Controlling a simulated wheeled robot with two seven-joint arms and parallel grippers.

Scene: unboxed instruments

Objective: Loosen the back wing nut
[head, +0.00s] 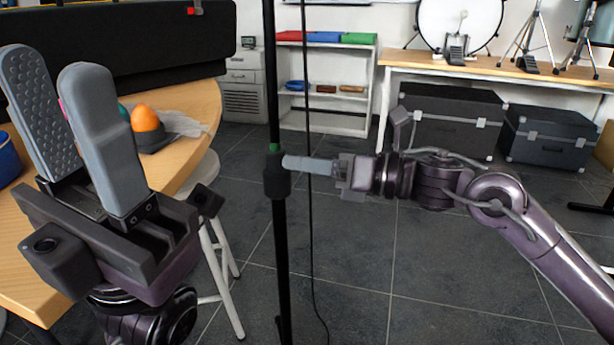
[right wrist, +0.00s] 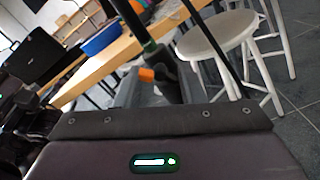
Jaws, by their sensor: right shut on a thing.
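A thin black stand pole (head: 284,250) rises upright in the head view, with a black collar (head: 276,182) and a green ring (head: 274,147) just above it. My right gripper (head: 287,163) reaches in from the right with its fingers at the collar. In the right wrist view a small orange piece (right wrist: 147,74), apparently the wing nut, shows at the collar between the grey fingers. It is hidden in the head view, and the right gripper is shut on it. My left gripper (head: 50,62) is at the left, its fingers apart and empty, away from the pole.
A wooden table (head: 195,105) with an orange egg-shaped object (head: 145,118) stands at the left. A white stool (head: 208,175) is behind the left gripper. A black cable (head: 310,230) hangs beside the pole. Dark cases (head: 455,125) stand at the back right.

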